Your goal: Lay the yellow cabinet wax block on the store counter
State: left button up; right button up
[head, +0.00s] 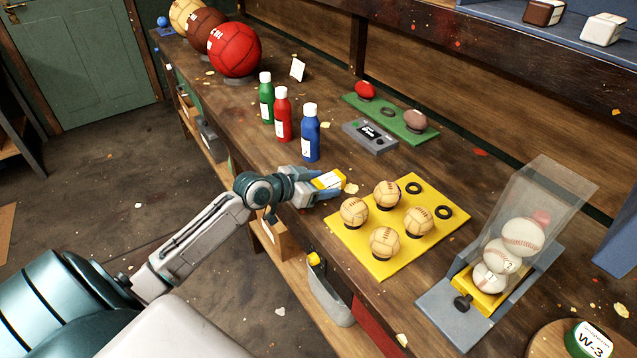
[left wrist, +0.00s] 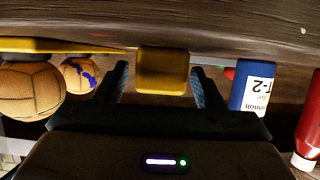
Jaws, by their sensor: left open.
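The yellow cabinet wax block (head: 327,180), with a pale label on top, is at the counter's front part, beside the yellow ball board. My left gripper (head: 330,187) is open around it. In the left wrist view the block (left wrist: 162,70) sits between the two fingers, with a gap on each side. The store counter (head: 262,155) is a long dark wooden top. Whether the block's underside touches it is hard to tell. My right gripper is not in view.
The yellow board (head: 345,236) with several tan balls lies just right of the gripper. Blue (head: 311,138), red (head: 283,118) and green (head: 266,100) bottles stand behind it. A grey device (head: 370,136) and a clear ball dispenser (head: 520,235) are further right.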

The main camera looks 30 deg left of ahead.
pick_arm(q)
jog(key=shift+r, duration=0.15)
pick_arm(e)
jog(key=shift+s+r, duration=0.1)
pick_arm(q)
jog(key=shift+s+a, duration=0.15)
jog(key=shift+s, duration=0.1)
jog(key=v, duration=0.5)
jog(key=shift+s+a+r, duration=0.1)
jog(key=shift+s, duration=0.05)
jog(key=p+v, duration=0.4)
jog(key=v, duration=0.2)
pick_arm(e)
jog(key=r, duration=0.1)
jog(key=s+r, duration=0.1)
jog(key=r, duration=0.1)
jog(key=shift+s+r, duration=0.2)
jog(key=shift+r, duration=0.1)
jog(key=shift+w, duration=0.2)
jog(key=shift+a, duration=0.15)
